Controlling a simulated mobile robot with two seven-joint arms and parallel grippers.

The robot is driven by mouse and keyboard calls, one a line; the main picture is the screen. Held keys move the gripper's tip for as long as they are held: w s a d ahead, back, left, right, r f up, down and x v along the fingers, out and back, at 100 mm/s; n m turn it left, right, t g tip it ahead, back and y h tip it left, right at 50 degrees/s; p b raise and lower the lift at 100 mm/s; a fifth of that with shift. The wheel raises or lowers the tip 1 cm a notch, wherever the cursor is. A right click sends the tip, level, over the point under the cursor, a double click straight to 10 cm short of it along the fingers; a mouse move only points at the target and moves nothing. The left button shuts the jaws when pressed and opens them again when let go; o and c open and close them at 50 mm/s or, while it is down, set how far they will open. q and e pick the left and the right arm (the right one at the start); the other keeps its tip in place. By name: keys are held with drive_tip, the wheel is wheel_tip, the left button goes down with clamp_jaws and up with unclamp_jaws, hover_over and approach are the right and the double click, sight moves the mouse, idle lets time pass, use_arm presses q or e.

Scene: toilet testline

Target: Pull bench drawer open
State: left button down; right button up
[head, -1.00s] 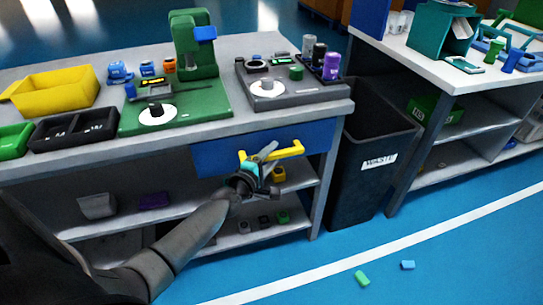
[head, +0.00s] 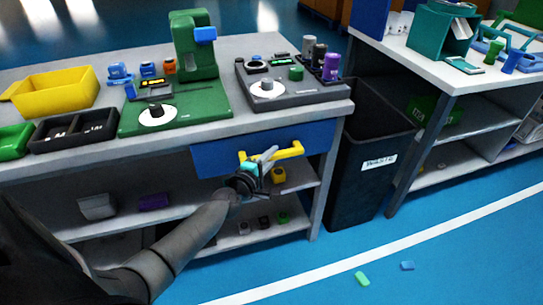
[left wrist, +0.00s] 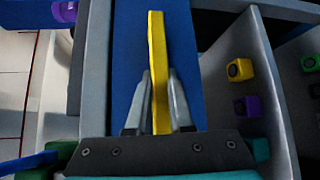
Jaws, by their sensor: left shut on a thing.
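The blue bench drawer (head: 222,158) sits under the right part of the grey bench top. Its front looks about flush with the bench; I cannot make out any clear gap. A yellow bar handle (head: 290,150) runs across the drawer front. My left gripper (head: 268,156) reaches it from the front and is shut on the handle. In the left wrist view the yellow handle (left wrist: 157,60) stands between the two grey fingers (left wrist: 158,100), with the blue drawer front (left wrist: 190,60) behind. My right gripper is not in view.
A dark waste bin (head: 365,170) stands right of the bench. Open shelves (head: 180,210) with small parts lie below the drawer. A green block (head: 362,279) and a blue block (head: 407,266) lie on the floor. The floor before the drawer is otherwise clear.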

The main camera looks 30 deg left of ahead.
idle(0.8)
use_arm(q)
drive_tip(key=shift+s+d, duration=0.15)
drive_tip(key=s+d+p, duration=0.6)
drive_tip(key=s+d, duration=1.2)
drive_tip(key=d, duration=0.3)
drive_tip(key=shift+s+d, duration=0.15)
drive_tip(key=shift+d, duration=0.05)
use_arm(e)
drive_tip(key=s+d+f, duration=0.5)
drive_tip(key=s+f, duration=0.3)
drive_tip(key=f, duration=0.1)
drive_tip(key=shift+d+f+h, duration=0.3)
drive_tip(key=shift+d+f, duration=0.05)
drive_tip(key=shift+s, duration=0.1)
use_arm(q)
drive_tip(key=c, duration=0.8)
unclamp_jaws()
drive_tip(key=shift+p, duration=0.3)
